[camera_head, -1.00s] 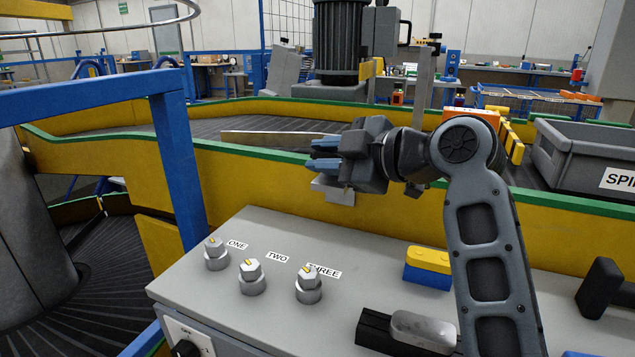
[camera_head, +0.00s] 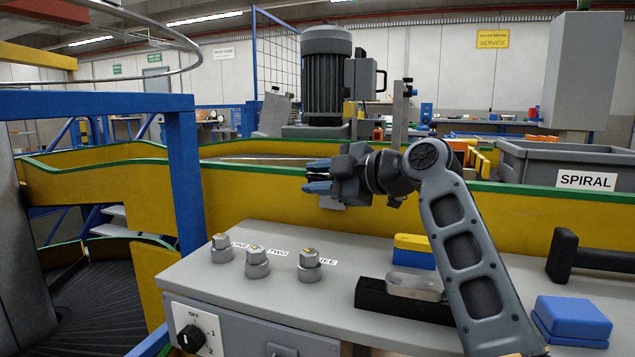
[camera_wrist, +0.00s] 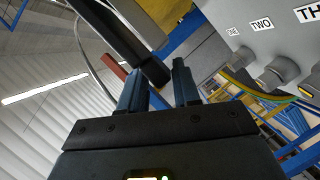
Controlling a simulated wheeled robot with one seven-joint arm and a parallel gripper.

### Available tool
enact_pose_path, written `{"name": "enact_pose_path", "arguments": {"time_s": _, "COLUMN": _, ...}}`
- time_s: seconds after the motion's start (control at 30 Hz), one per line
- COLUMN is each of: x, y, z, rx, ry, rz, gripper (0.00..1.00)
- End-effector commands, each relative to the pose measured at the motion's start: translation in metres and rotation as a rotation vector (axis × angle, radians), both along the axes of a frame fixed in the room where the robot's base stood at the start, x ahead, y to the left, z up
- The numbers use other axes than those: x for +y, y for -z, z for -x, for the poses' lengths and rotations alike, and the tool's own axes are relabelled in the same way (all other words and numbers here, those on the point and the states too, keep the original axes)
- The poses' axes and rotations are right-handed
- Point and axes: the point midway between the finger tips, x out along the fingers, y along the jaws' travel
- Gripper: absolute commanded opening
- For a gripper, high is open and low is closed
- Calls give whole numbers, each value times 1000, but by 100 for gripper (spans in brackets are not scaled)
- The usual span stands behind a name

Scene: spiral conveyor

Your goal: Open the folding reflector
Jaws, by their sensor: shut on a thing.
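My gripper (camera_head: 317,178) is above the yellow conveyor wall, behind the grey control panel, with its blue fingers pointing left. In the wrist view, the two fingers (camera_wrist: 158,85) stand either side of the end of a long dark bar (camera_wrist: 120,35), and they are shut on it. The bar runs up and left out of that view. It is likely part of the folding reflector. In the head view, a thin, nearly edge-on strip (camera_head: 262,158) lies left of the fingers; I cannot tell if it is the same piece. The hinge is not discernible.
The control panel (camera_head: 215,291) with several knobs stands in front. A blue post (camera_head: 186,185) rises at left. A yellow-and-blue block (camera_head: 413,252), a dark holder with a grey piece (camera_head: 415,285) and a grey SPIRAL crate (camera_head: 560,160) are to the right.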

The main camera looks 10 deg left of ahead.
Motion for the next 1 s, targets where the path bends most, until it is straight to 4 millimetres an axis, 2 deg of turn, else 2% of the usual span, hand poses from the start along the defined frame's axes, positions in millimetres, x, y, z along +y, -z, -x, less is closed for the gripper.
{"name": "enact_pose_path", "arguments": {"time_s": 0.03, "x": 1, "y": 10, "z": 0, "rx": 13, "ry": -1, "rz": 12, "gripper": 0}}
{"name": "enact_pose_path", "arguments": {"time_s": 0.23, "x": 1, "y": 10, "z": 0, "rx": 13, "ry": 0, "rz": 12, "gripper": 0}}
{"name": "enact_pose_path", "arguments": {"time_s": 0.27, "x": 1, "y": 10, "z": 0, "rx": 13, "ry": 0, "rz": 12, "gripper": 35}}
{"name": "enact_pose_path", "arguments": {"time_s": 0.33, "x": 1, "y": 10, "z": 0, "rx": 14, "ry": 1, "rz": 11, "gripper": 41}}
{"name": "enact_pose_path", "arguments": {"time_s": 0.67, "x": -4, "y": 6, "z": 1, "rx": 9, "ry": 3, "rz": 7, "gripper": 43}}
{"name": "enact_pose_path", "arguments": {"time_s": 1.0, "x": -49, "y": -8, "z": 24, "rx": 6, "ry": 2, "rz": 6, "gripper": 43}}
